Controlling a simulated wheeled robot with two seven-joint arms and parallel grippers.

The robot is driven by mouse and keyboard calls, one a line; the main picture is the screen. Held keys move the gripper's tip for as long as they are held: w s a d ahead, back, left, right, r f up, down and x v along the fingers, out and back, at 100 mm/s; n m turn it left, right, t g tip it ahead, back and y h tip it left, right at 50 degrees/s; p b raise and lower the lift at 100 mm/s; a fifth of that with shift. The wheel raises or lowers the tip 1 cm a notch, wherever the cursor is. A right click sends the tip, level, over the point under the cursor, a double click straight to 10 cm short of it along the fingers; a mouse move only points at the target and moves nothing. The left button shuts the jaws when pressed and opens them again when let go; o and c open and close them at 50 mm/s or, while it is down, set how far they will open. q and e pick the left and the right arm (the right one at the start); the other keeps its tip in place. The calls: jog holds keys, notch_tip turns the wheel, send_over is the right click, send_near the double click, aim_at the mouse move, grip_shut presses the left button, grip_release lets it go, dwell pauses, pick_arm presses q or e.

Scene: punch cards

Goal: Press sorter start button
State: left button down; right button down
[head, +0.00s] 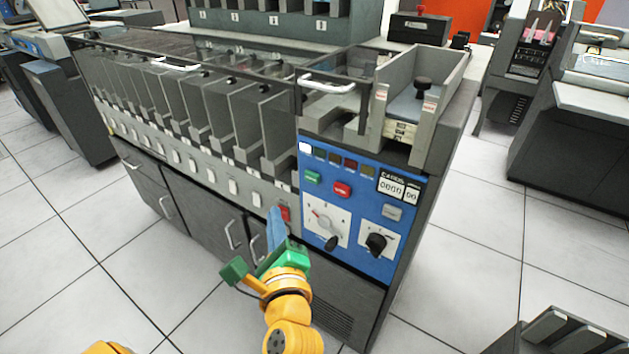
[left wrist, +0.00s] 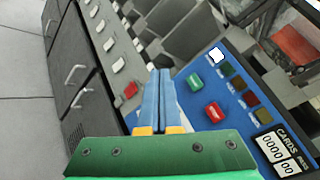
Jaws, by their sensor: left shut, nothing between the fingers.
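The sorter (head: 400,230) has a blue control panel at its right end. A green button (head: 313,177) sits on the upper left of that panel, apparently the start button; it also shows in the left wrist view (left wrist: 166,82). A red button (head: 342,189) is beside it, also in the left wrist view (left wrist: 214,112). My left gripper (head: 273,212) is shut and empty, its blue fingers pointing up toward the machine, left of the panel. In the left wrist view the fingertips (left wrist: 160,74) appear close beside the green button; contact cannot be told. My right gripper is out of view.
A red switch (head: 285,212) is at the end of the row of white switches, close to my left fingers. A card counter (head: 398,187) and two knobs share the panel. Card pockets (head: 205,105) line the sorter's left. Open tiled floor (head: 470,260) lies right.

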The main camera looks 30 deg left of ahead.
aim_at(312, 177)
pick_arm(q)
jog(key=w, duration=0.8)
jog(key=shift+w+d, duration=0.35)
jog(key=shift+w, duration=0.05)
jog(key=shift+w+b, duration=0.15)
jog(key=shift+b, duration=0.15)
dwell(1.4)
jog(key=shift+w, duration=0.3)
